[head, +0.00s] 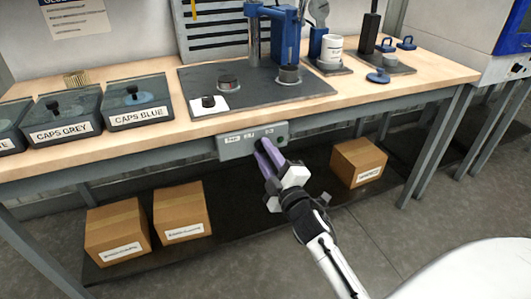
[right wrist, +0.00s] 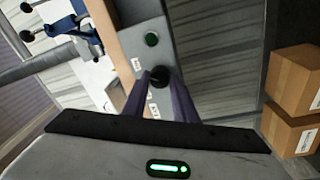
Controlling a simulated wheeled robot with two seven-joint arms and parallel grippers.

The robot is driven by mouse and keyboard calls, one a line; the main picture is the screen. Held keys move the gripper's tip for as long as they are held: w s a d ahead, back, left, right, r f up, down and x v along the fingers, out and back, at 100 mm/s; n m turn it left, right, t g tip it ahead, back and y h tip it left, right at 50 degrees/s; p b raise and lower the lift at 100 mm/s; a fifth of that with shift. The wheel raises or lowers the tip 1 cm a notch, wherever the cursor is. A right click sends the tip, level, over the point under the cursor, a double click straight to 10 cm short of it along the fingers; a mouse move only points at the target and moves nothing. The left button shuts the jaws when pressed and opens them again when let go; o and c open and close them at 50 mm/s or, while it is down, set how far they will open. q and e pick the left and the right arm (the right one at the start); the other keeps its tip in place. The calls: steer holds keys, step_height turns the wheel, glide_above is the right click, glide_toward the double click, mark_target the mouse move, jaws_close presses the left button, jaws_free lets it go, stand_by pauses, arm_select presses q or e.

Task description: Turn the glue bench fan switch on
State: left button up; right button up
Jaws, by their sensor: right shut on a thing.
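A grey switch panel (head: 232,146) with small white labels is fixed under the front edge of the workbench; it also shows in the right wrist view (right wrist: 145,17). A black knob (right wrist: 160,76) sits on the panel, and a dark green round button (right wrist: 151,39) is beside it. My right gripper (head: 263,148) reaches up to the panel from below. Its purple fingers (right wrist: 163,88) are shut on the black knob, one on each side. The label text is too small to read, and the fingers partly hide the knob. My left gripper is not in view.
The bench top (head: 225,122) bears lidded bins marked CAPS GREY (head: 61,131) and CAPS BLUE (head: 136,118), a dark mat (head: 240,79) and a blue press (head: 286,38). Cardboard boxes (head: 181,211) (head: 358,161) stand on the lower shelf. The floor in front is clear.

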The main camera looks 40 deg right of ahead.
stand_by(0.3)
steer(key=o, duration=0.9)
steer(key=shift+o, duration=0.7)
steer(key=shift+s, duration=0.1)
